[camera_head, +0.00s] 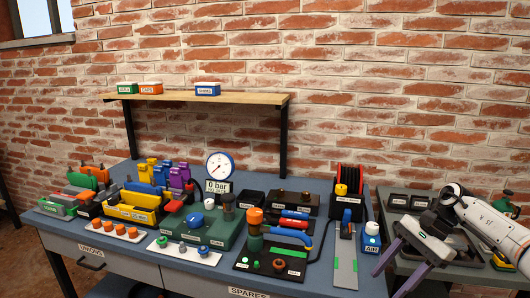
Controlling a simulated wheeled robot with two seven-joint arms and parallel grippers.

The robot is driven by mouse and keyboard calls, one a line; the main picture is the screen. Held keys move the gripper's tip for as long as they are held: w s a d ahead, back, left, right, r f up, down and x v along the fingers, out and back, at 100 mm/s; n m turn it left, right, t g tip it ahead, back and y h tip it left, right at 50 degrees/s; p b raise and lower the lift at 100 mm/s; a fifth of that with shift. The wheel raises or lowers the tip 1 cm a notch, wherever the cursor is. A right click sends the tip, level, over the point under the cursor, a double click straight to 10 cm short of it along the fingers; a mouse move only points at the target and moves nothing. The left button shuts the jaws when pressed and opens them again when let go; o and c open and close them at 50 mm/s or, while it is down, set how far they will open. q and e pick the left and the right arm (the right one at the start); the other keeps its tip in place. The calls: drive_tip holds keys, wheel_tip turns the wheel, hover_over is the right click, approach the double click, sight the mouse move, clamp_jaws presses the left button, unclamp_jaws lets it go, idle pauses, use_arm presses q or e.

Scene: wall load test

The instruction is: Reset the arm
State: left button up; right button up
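My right arm comes in from the right edge, and my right gripper (388,281) hangs at the lower right, pointing down and left. Its two grey fingers are apart with nothing between them, so it is open and empty. It is in front of the right end of the blue workbench (310,195) and the grey side table (455,277). No contact with any thing can be made out. My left gripper is not in view.
The bench holds a pressure gauge (219,165) on a green base, a yellow bin (130,209), a tool tray (275,262), a red reel (348,180) and a blue air block (371,238). A wooden shelf (230,98) with small boxes is above. Dark trays (408,201) sit behind my gripper.

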drive_tip(key=s+a+f+m+t+y, duration=0.1)
drive_tip(key=a+f+m+t+y, duration=0.2)
drive_tip(key=a+m, duration=0.5)
drive_tip(key=s+a+f+m+t+y, duration=0.25)
drive_tip(key=a+m, duration=0.25)
drive_tip(key=a, duration=0.8)
drive_tip(key=s+a+f+m+t+y, duration=0.1)
drive_tip(key=a+f+m+t+y, duration=0.25)
drive_tip(key=a+m, duration=0.45)
drive_tip(key=s+d+f+m+h, duration=0.3)
drive_tip(key=s+m, duration=0.5)
drive_tip(key=m, duration=0.3)
drive_tip(key=s+d+f+m+h, duration=0.4)
drive_tip(key=s+f+m, duration=0.3)
drive_tip(key=m, duration=0.5)
drive_tip(key=s+d+f+m+h, duration=0.4)
drive_tip(key=s+m, duration=0.4)
drive_tip(key=m, duration=0.3)
drive_tip(key=shift+s+f+h, duration=0.4)
drive_tip(key=shift+f+h, duration=0.15)
drive_tip(key=shift+h, duration=0.45)
drive_tip(key=shift+a, duration=0.1)
drive_tip(key=shift+c, duration=0.2)
